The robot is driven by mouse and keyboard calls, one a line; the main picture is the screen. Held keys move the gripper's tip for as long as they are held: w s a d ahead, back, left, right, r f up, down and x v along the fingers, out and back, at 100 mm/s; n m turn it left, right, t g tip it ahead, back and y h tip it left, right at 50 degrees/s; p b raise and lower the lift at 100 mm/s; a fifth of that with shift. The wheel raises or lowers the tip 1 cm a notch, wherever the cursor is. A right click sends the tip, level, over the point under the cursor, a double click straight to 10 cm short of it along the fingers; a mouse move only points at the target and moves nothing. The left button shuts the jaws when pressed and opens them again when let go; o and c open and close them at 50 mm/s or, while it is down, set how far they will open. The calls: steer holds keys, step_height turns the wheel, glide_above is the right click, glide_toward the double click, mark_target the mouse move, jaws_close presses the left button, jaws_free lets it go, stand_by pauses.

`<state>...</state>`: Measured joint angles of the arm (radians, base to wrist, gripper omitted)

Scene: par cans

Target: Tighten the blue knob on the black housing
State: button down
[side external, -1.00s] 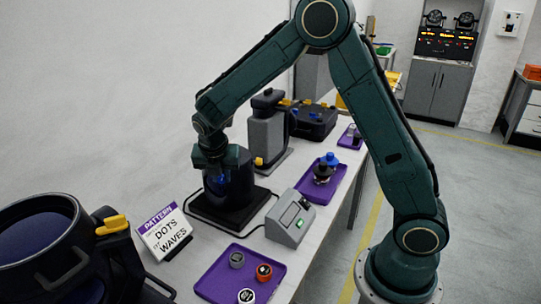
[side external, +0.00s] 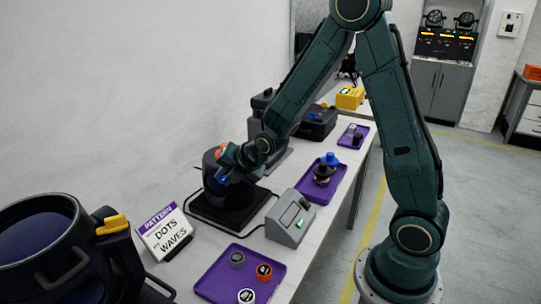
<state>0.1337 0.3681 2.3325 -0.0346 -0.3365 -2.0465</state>
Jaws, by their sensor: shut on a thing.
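The black housing (side external: 233,197) is a dark upright cylinder on a flat black base, at the left middle of the bench. The blue knob (side external: 222,180) shows as a small blue patch on its near side, mostly hidden by my gripper. My gripper (side external: 223,172) reaches in from the right, tilted and turned, with its jaws shut on the blue knob. The fingertips are too small to make out clearly. An orange piece (side external: 221,149) shows just above the gripper, near the housing's top.
Purple trays (side external: 212,288) hold small round parts, one in front and others (side external: 340,190) behind. A pattern sign (side external: 163,232) and a large dark lamp body (side external: 75,265) stand at the left front.

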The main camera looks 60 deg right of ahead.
steer(key=shift+s+d+f+m+t+y, duration=0.15)
steer(key=shift+m+t+y, duration=0.2)
steer(key=shift+t, duration=0.55)
steer(key=shift+s+f+m+t+y, duration=0.15)
steer(key=shift+m+t+y, duration=0.25)
steer(key=shift+t, duration=0.9)
steer(key=c, duration=1.3)
jaws_free()
steer(key=shift+o, duration=0.2)
step_height(320, 180, up, 20)
